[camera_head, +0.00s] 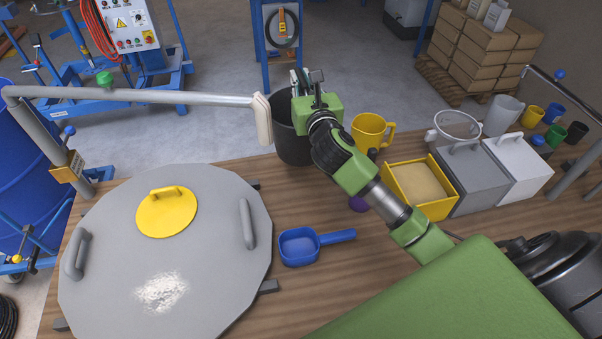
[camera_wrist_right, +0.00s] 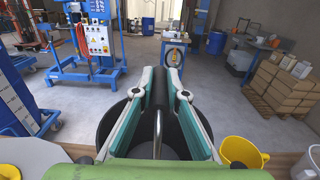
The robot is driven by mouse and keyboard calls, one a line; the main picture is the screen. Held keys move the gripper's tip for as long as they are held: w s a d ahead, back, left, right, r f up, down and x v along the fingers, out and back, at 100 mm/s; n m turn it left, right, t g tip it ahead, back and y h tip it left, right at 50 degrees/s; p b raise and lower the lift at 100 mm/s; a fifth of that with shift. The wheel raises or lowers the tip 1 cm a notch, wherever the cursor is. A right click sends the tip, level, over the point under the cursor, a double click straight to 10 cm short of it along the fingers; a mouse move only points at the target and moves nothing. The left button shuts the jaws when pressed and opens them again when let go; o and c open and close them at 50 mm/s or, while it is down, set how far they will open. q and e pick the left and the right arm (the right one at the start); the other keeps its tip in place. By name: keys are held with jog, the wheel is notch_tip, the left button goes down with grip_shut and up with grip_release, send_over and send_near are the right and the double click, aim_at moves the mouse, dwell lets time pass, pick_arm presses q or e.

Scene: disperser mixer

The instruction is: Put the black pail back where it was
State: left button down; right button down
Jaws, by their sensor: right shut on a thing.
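The black pail (camera_head: 290,143) is at the back edge of the wooden table in the head view. Its dark opening (camera_wrist_right: 108,122) shows below my fingers in the wrist view. My right gripper (camera_head: 303,82) is above the pail. In the wrist view its two fingers (camera_wrist_right: 160,75) are closed on the pail's dark handle grip, with a metal wire below. The handle stands up. I cannot tell whether the pail's base touches the table. My left gripper is not in view.
A large grey lid (camera_head: 110,245) with a yellow cover (camera_head: 166,212) lies at left. A grey bar (camera_head: 180,97) ends close to the pail's left. A yellow jug (camera_head: 370,131) stands at its right. A blue scoop (camera_head: 300,247) and yellow box (camera_head: 432,207) are nearer.

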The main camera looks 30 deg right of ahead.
notch_tip(320, 180, down, 10)
jog(key=b, duration=0.1)
dwell(0.4)
jog(key=shift+f, duration=0.15)
jog(key=c, duration=2)
grip_release()
jog(key=shift+f, duration=0.1)
jog(key=b+v, duration=0.1)
jog(key=v, duration=0.5)
jog(key=b+v, duration=0.1)
jog(key=v, duration=0.5)
jog(key=shift+r, duration=0.2)
